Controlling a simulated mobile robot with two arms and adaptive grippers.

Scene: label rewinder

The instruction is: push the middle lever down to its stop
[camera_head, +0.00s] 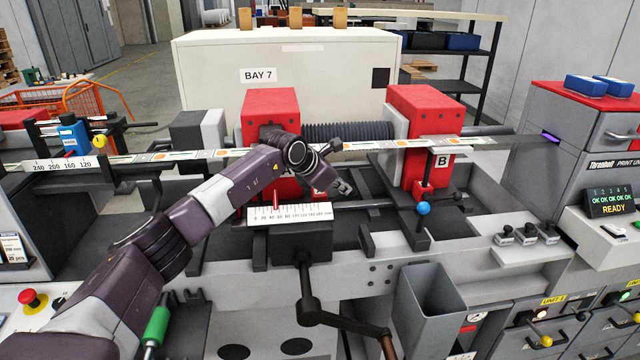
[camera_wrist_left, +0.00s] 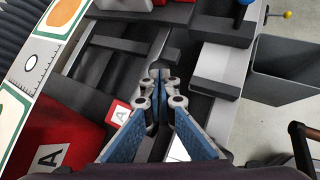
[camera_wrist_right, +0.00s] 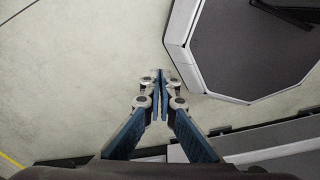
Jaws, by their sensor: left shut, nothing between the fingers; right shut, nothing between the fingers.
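I cannot tell which lever is the middle one. A lever with a blue ball knob (camera_head: 423,208) hangs in front of red block B (camera_head: 428,110); the knob also shows at the top edge of the left wrist view (camera_wrist_left: 245,2). A yellow ball knob (camera_head: 100,141) is at the far left. My left gripper (camera_head: 347,188) is shut and empty, between red block A (camera_head: 270,108) and block B, left of the blue knob and apart from it. My arm hides part of block A. My right gripper (camera_wrist_right: 160,75) is shut and empty over the floor, outside the head view.
A dark crank (camera_head: 312,310) with a brown handle sticks out below the white scale (camera_head: 290,213). A grey bin (camera_head: 430,305) stands right of it. The label web (camera_head: 390,144) crosses behind my gripper. Yellow-knobbed levers (camera_head: 545,341) are at lower right.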

